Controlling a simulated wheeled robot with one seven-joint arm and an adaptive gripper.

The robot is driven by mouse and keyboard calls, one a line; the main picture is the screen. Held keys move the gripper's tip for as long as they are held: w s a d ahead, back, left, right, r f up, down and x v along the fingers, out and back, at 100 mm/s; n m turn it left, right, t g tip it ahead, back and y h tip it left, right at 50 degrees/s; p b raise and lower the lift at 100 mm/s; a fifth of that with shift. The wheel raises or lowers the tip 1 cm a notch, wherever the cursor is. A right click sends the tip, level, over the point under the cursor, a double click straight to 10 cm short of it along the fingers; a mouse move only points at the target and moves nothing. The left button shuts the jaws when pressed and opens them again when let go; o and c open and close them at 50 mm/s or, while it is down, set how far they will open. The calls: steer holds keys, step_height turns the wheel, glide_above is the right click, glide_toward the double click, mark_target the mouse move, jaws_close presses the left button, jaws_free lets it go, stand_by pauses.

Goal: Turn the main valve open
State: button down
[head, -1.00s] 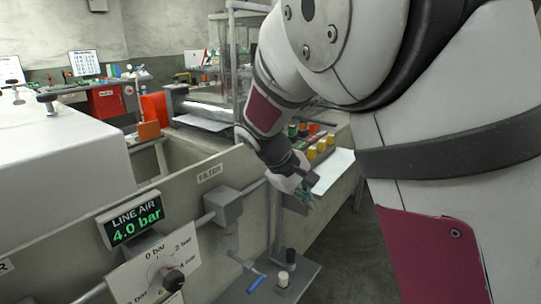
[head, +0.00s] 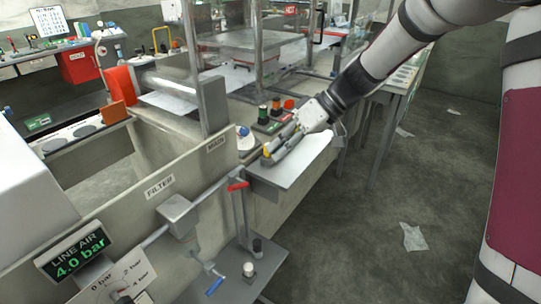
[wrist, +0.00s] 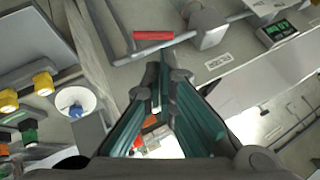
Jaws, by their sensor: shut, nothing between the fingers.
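The main valve's red handle (head: 237,186) sits on the grey pipe, below and right of the MAIN label (head: 216,144) on the panel. It also shows in the wrist view (wrist: 153,35) as a red bar lying crosswise just beyond my fingertips. My gripper (head: 270,156) is shut and empty. In the head view it is above and right of the red handle, over the pale bench edge. In the wrist view the fingertips (wrist: 160,72) come together short of the handle, seemingly apart from it.
Floor at right is mostly open.

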mark_target(242, 186)
steer(key=p+x, duration=0.1)
steer(key=x, duration=1.1)
steer(key=shift+a+f, duration=0.3)
steer(key=shift+s+a+f+t+h+b, duration=0.25)
steer(key=shift+t+h+b, duration=0.25)
steer(key=shift+b, duration=0.35)
steer(key=shift+s+a+f+n+t+h+b, duration=0.1)
steer(key=shift+s+f+n+t+h+b, duration=0.2)
steer(key=shift+b, duration=0.75)
steer(key=t+b, duration=0.1)
steer(key=b, duration=0.1)
steer(key=f+n+t+h+b, duration=0.1)
steer(key=b, duration=0.1)
steer(key=shift+s+a, duration=0.25)
steer(key=shift+h+b, duration=0.3)
steer(key=shift+r, duration=0.15)
